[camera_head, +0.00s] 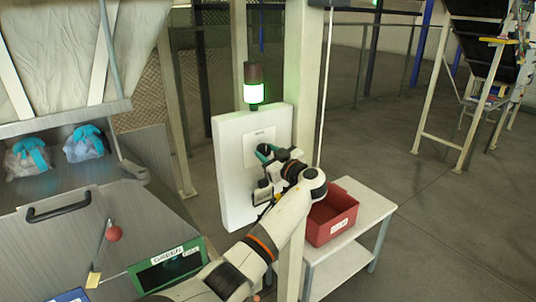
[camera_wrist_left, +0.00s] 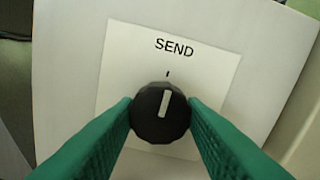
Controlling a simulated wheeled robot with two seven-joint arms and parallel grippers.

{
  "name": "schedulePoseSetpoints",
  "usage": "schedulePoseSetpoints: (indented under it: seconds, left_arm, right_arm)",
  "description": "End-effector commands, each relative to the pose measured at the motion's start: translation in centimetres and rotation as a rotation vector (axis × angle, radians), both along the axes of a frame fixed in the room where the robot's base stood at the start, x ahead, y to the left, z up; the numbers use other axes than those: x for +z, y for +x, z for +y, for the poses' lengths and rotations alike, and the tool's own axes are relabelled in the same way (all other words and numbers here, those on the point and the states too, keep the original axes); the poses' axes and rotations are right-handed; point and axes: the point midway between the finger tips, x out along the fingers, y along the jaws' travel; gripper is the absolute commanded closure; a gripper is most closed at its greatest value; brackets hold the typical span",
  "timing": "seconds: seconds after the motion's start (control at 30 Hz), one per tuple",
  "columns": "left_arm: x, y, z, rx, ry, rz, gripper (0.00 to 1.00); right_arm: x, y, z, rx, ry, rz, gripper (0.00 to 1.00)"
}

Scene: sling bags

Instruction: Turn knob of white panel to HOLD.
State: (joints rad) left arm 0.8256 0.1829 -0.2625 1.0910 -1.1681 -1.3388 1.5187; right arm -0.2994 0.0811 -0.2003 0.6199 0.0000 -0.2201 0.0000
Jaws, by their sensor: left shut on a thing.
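The white panel (camera_head: 234,165) is mounted upright on a post, with a green-lit lamp above it. In the left wrist view, a black round knob (camera_wrist_left: 160,113) sits on a white label plate (camera_wrist_left: 120,62) on the panel. The word SEND shows above the knob, with a small tick mark under it. The knob's white pointer line points up, tilted very slightly right. My left gripper (camera_head: 268,153) is at the panel's face, and its green fingers (camera_wrist_left: 160,120) are shut on the knob from both sides. No HOLD lettering shows. My right gripper is not in view.
A red bin (camera_head: 332,212) stands on a pale side table (camera_head: 352,235) right of the panel. A grey machine (camera_head: 70,225) with two teal-tied bags (camera_head: 86,143) and a green-framed screen (camera_head: 168,267) is at the left. Open floor lies at the right.

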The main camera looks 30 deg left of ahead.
Motion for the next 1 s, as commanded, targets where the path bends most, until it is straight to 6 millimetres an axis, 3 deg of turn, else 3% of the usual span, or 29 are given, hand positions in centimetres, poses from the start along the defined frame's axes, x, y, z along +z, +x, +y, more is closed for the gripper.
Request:
schedulePoseSetpoints:
  seconds: [0.27,0.53,1.0]
  left_arm:
    - [-0.6,0.0,0.0,-0.001,0.037,0.088,0.86]
    - [-0.5,0.0,0.0,0.0,0.121,0.29,0.86]
    - [-0.1,0.0,0.0,0.0,0.292,0.706,0.86]
  right_arm:
    - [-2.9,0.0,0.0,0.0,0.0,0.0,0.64]
    - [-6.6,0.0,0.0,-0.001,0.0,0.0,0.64]
    - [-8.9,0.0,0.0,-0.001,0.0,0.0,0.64]
